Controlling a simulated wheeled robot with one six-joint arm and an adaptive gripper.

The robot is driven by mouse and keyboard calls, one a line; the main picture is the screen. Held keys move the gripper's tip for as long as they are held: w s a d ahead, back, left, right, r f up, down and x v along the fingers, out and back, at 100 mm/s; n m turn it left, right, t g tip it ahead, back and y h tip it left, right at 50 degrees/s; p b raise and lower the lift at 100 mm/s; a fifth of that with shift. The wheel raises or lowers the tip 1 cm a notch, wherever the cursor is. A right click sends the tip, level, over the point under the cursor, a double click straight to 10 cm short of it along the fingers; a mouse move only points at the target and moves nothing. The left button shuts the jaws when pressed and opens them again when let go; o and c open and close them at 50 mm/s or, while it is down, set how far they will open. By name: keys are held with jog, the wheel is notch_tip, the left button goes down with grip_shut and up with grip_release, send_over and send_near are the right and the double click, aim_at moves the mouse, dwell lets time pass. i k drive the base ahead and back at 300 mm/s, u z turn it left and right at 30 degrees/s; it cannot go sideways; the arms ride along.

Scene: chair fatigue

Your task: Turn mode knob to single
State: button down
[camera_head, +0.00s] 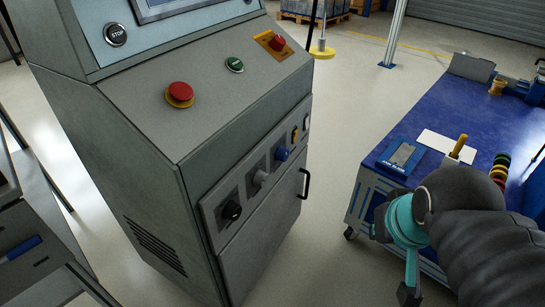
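A row of knobs runs along the front panel of the grey control cabinet: a black knob (232,210), a grey knob (261,178), a blue knob (282,154) and a small yellow one (295,134). The labels are too small to read, so I cannot tell which is the mode knob or its setting. My gripper (402,268) is at the lower right, to the right of the panel and well apart from the knobs. One finger with a dark tip points down; the other is not clear. Nothing shows in its grip.
The cabinet has a red mushroom button (180,92), a green button (234,65), a red switch on a yellow plate (275,42) and a black door handle (304,184). A blue workbench (440,112) stands to the right. Bare floor lies between cabinet and workbench.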

aim_at(233, 211)
jog(key=u, duration=1.1)
jog(key=k, duration=0.8)
jog(key=z, duration=1)
